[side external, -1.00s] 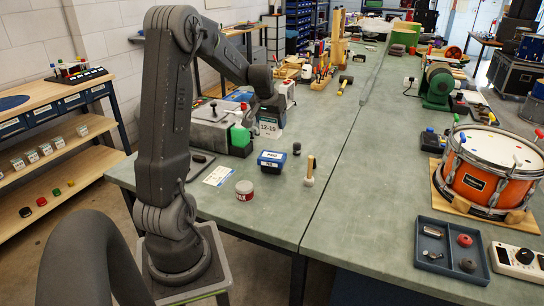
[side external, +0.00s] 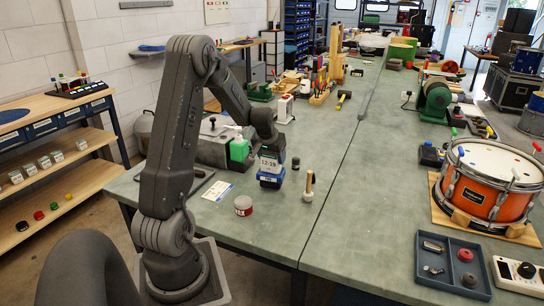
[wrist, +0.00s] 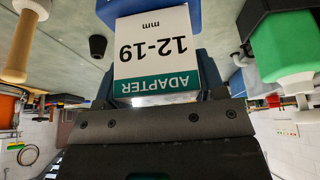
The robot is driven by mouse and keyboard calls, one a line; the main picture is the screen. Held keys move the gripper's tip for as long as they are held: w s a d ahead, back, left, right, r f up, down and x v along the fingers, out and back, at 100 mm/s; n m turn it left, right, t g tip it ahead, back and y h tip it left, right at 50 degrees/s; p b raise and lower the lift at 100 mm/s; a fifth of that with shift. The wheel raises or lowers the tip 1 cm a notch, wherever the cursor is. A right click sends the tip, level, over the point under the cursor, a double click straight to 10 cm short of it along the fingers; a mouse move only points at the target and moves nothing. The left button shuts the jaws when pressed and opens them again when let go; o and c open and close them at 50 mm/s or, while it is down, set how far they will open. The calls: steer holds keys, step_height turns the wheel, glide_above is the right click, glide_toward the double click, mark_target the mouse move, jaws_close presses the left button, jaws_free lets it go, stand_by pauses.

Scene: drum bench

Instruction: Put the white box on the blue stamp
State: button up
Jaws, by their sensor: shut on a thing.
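My gripper (side external: 270,143) is shut on the white box (side external: 269,161), which has a green band and the print "12-19". In the wrist view the white box (wrist: 155,50) sits between my fingers, its label upside down, reading "ADAPTER 12-19 mm". The blue stamp (side external: 270,182) stands on the bench directly below the box in the side view. Part of the blue stamp (wrist: 180,14) shows behind the box in the wrist view; the rest is hidden. The box and stamp meet or nearly meet in the side view; I cannot tell whether they touch.
A wooden-handled tool (side external: 309,186) and a small dark knob (side external: 296,163) stand right of the stamp. A green bottle (side external: 239,150) is to the left, behind. A red and white tin (side external: 243,206) and a flat card (side external: 217,190) lie nearer.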

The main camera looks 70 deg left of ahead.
steer(key=shift+f, duration=0.1)
steer(key=o, duration=1)
steer(key=shift+c, duration=0.2)
